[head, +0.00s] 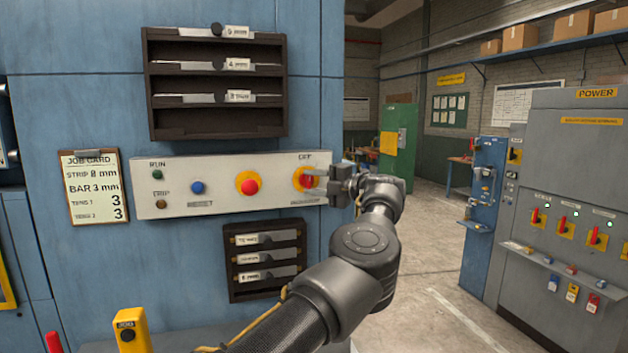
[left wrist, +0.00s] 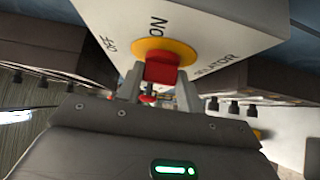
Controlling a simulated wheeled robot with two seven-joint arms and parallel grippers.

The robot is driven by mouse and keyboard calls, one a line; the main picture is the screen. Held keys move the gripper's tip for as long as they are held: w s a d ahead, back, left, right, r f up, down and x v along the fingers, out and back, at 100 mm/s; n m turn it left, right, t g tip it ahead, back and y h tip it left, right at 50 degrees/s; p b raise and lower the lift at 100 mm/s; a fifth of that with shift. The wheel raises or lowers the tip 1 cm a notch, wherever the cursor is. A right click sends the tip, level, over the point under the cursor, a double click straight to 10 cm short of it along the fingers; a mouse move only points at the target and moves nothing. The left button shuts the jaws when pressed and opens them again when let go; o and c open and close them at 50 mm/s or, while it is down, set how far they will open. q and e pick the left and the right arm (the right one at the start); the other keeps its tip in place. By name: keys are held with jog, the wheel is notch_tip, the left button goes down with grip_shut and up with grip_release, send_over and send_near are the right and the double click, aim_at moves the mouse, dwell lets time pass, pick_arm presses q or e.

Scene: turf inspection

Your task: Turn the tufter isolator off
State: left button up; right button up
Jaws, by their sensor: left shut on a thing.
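The isolator is a red handle on a yellow round plate (head: 300,175) at the right end of the pale control panel (head: 225,185). OFF is printed above it. In the left wrist view the red handle (left wrist: 161,69) stands out from the yellow plate (left wrist: 180,46), with ON, OFF and ISOLATOR lettering around it. My left gripper (head: 314,184) reaches in from the right side of the handle. In the left wrist view its two fingers (left wrist: 158,94) are shut on the handle, one on each side. The fingers partly hide the handle in the head view. My right gripper is not in view.
The same panel has a red button on yellow (head: 248,184), a blue RESET button (head: 197,188) and RUN and TRIP lamps. Dark racks (head: 217,120) (head: 232,287) sit above and below. A job card (head: 95,187) hangs left. A grey power cabinet (head: 560,200) stands right, beyond open floor.

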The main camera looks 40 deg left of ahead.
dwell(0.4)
pick_arm(q)
jog(key=o, duration=1)
jog(key=shift+w+d, duration=0.1)
jog(key=shift+d, duration=0.1)
jog(key=shift+w+d+b, duration=0.2)
jog(key=shift+w+d, duration=0.1)
jog(key=shift+d, duration=1.4)
jog(key=shift+w+d+b, duration=0.25)
jog(key=shift+w+d, duration=0.05)
jog(key=shift+d, duration=1.35)
jog(key=shift+w+d+b, duration=0.2)
jog(key=shift+w+d, duration=0.1)
jog(key=shift+d, duration=1.4)
